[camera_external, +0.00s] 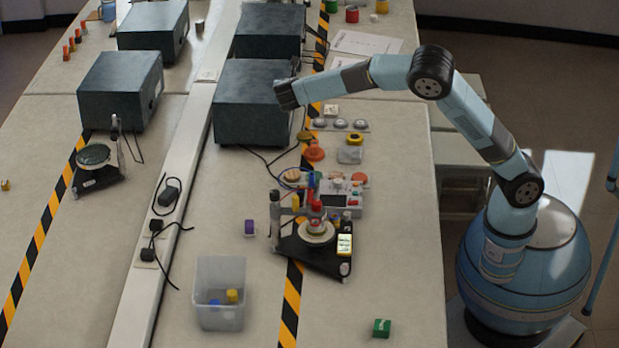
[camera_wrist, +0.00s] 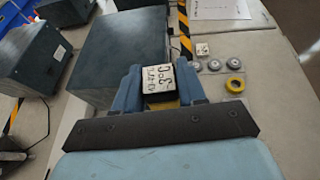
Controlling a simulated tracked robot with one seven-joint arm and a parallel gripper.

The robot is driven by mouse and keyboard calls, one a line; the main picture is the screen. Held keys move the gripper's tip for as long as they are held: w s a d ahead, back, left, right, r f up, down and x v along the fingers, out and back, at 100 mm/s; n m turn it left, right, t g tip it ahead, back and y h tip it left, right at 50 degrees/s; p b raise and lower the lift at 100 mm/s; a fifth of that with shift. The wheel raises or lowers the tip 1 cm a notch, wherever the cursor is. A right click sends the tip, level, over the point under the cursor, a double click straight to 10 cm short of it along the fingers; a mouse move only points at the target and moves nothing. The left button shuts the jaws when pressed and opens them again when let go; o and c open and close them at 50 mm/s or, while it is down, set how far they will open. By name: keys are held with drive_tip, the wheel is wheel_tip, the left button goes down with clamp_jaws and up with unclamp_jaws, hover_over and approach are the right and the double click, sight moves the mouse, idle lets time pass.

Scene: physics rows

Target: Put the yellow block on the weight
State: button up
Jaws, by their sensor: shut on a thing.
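My gripper (camera_wrist: 158,72) is shut on a small block (camera_wrist: 159,83) that has a white printed face and a yellow part at its lower edge. In the external view my gripper (camera_external: 287,95) is raised in front of the large dark box, and the block is barely visible there. Three round silver pieces that look like weights (camera_external: 340,123) stand in a row on the table, to the right of my gripper and apart from it. They also show in the wrist view (camera_wrist: 214,65), right of the held block.
A dark box (camera_external: 245,120) stands close to my gripper. A yellow ring (camera_wrist: 235,85) and a small white block (camera_external: 331,109) lie near the silver pieces. A black apparatus (camera_external: 315,255) and a clear bin (camera_external: 220,312) stand nearer the camera. The front right table is mostly clear.

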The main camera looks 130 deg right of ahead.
drive_tip(key=w+a+n+t+h, duration=0.1)
drive_tip(key=w+a+n+t, duration=0.1)
drive_tip(key=w+a, duration=0.8)
drive_tip(key=w+a+n+t+h, duration=0.15)
drive_tip(key=w+a, duration=0.25)
drive_tip(key=a, duration=1.2)
drive_tip(key=w+a+n+t, duration=0.25)
drive_tip(key=w+a, duration=0.45)
drive_tip(key=a, duration=0.6)
drive_tip(key=s+a+r+n+t, duration=0.1)
drive_tip(key=s+a+n+t, duration=0.25)
drive_tip(key=a, duration=1.25)
drive_tip(key=s+a+n+t, duration=0.3)
drive_tip(key=a+t, duration=0.2)
drive_tip(key=a, duration=1.2)
hover_over(382, 325)
drive_tip(key=shift+g+y, duration=0.25)
drive_tip(key=shift+f, duration=11.95)
